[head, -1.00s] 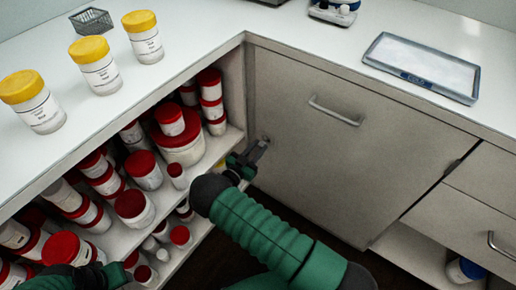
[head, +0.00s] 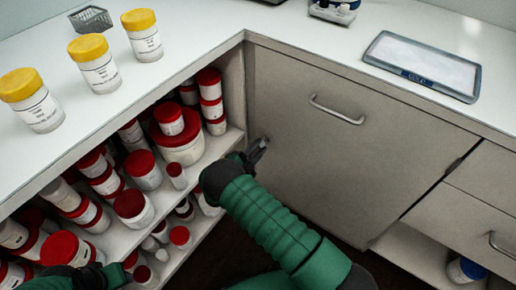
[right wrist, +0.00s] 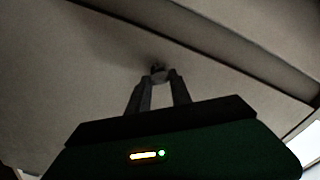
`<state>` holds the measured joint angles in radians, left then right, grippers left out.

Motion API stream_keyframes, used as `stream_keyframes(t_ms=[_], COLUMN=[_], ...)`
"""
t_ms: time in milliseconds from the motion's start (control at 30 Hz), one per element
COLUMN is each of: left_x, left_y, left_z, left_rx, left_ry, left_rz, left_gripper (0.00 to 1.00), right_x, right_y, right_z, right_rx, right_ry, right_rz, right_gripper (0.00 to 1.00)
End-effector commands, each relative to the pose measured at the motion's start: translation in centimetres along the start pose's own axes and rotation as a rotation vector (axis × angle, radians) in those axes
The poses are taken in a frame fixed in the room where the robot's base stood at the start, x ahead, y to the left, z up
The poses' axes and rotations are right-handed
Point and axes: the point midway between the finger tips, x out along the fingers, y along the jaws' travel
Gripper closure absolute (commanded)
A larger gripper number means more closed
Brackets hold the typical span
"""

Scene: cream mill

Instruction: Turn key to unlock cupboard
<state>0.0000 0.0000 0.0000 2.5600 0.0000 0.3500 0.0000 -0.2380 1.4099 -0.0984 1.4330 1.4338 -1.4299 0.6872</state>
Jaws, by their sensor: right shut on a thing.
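The closed cupboard door (head: 350,170) is a plain grey-beige panel with a metal bar handle (head: 336,110). My right gripper (head: 262,141) is at the door's left edge, below the counter corner. In the right wrist view, its two fingers (right wrist: 160,82) are shut on a small dark key (right wrist: 157,69) at the door face. The key is mostly hidden by the fingers, and its turn angle cannot be read.
Open shelves (head: 200,152) on the left hold many red-lidded jars, close to my right wrist. Yellow-lidded jars (head: 99,68), a wire basket (head: 91,19) and a tray (head: 374,62) stand on the white counter. Drawers (head: 470,215) are at the right.

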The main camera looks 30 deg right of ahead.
Motion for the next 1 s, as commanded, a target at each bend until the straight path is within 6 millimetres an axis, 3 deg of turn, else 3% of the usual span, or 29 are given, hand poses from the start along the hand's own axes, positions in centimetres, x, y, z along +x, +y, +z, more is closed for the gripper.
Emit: stream_keyframes(t_ms=[500,1000], left_x=[0.05,0.04], left_y=[0.0,0.0], left_z=[0.01,0.01], left_rx=[0.0,0.0], left_ry=[0.0,0.0], left_rz=[0.0,0.0], left_gripper=[0.64,0.64], right_x=[0.03,0.01], right_y=[0.43,0.6], right_z=[-0.04,0.02], right_rx=[0.439,0.611], right_ry=[0.004,0.004], right_rz=[0.005,0.006], right_gripper=[1.0,1.0])
